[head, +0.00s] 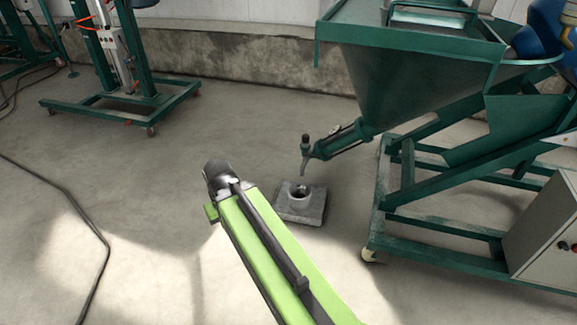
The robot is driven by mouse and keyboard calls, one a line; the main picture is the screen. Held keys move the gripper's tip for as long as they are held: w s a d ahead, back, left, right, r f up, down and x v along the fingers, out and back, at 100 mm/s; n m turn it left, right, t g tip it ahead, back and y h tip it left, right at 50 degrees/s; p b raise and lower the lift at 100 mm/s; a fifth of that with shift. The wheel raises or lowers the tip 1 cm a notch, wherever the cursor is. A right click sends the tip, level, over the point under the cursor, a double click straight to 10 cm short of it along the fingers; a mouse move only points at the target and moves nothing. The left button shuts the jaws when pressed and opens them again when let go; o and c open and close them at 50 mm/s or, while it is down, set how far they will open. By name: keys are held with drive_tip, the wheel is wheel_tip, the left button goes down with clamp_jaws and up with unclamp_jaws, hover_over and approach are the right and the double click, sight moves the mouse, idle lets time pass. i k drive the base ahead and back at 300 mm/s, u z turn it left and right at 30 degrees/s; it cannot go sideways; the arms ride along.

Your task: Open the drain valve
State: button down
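A green hopper (415,85) stands at the upper right. A green outlet pipe (338,142) slopes down to the left from its bottom. At the pipe's lower end is a small fitting with an upright dark knob (306,140) and a thin grey piece below it, which looks like the drain valve. I cannot tell its position from here. My lime-green arm reaches up from the bottom edge and ends in a dark joint to the left of and nearer than the valve, apart from it. No gripper fingers show; they are out of sight.
A grey block with a round opening (299,204) sits on the floor below the outlet. The hopper's green wheeled frame (440,240) and a grey control box (545,245) fill the right. Another wheeled stand (120,105) is at upper left. A cable (95,235) crosses open floor at left.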

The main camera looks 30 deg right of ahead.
sight(313, 155)
drive_tip(key=u, duration=0.1)
drive_tip(key=k, duration=0.6)
drive_tip(key=u, duration=0.75)
drive_tip(key=i, duration=1.55)
drive_tip(key=z, duration=0.45)
drive_tip(key=i, duration=1.45)
drive_tip(key=z, duration=1.25)
drive_tip(key=i, duration=0.9)
drive_tip(key=z, duration=0.55)
drive_tip(key=k, duration=0.85)
drive_tip(key=z, duration=0.2)
drive_tip(key=i, duration=0.8)
drive_tip(key=u, duration=0.15)
drive_tip(key=k, duration=0.25)
